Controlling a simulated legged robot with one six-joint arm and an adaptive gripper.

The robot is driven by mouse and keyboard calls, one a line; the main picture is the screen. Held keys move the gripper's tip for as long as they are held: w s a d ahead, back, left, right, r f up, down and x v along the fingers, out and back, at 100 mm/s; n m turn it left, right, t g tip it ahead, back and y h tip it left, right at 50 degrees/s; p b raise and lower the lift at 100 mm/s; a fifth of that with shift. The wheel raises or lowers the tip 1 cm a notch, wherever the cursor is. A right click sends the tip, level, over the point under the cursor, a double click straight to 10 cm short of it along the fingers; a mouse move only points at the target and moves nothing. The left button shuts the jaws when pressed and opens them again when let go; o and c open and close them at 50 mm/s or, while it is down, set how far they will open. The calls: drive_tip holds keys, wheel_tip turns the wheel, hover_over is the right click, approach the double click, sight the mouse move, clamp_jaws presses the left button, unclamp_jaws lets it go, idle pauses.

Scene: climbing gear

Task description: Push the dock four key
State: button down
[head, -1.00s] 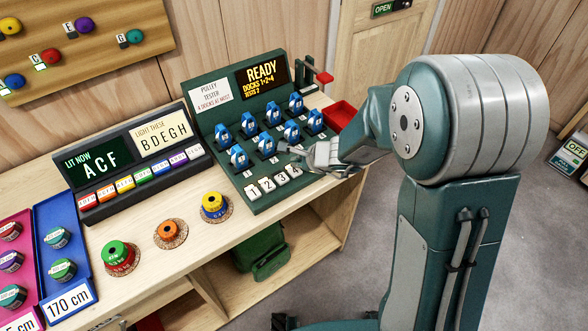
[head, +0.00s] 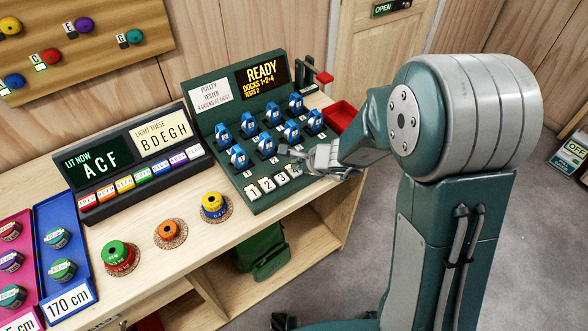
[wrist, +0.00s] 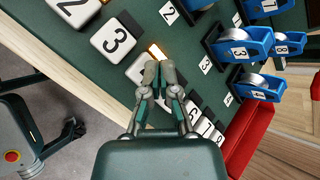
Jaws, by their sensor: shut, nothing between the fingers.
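An orange light (wrist: 158,52) glows beside that key. In the head view my gripper (head: 292,153) is just above the key row.
Blue pulleys (head: 291,132) stand in rows behind the keys, close to my fingers. A red tray (head: 343,115) is at the right. Colored discs (head: 213,207) sit in front on the bench.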

sight(297, 171)
drive_tip(key=shift+f, duration=0.5)
idle(0.5)
drive_tip(key=shift+r, duration=0.95)
drive_tip(key=shift+r, duration=0.1)
drive_tip(key=shift+r, duration=2.9)
drive_tip(key=s+d+r+n+g, duration=0.1)
drive_tip(key=s+d+r+n, duration=0.2)
drive_tip(key=s+r+n, duration=0.7)
drive_tip(key=s+d+r+n+h, duration=0.3)
drive_tip(key=s+d+n+h, duration=0.3)
drive_tip(key=s+d, duration=0.5)
drive_tip(key=s+n, duration=0.1)
drive_tip(key=s, duration=0.3)
drive_tip(key=shift+s+n+h, duration=0.15)
drive_tip(key=shift+n+h, duration=0.15)
drive_tip(key=shift+n, duration=0.1)
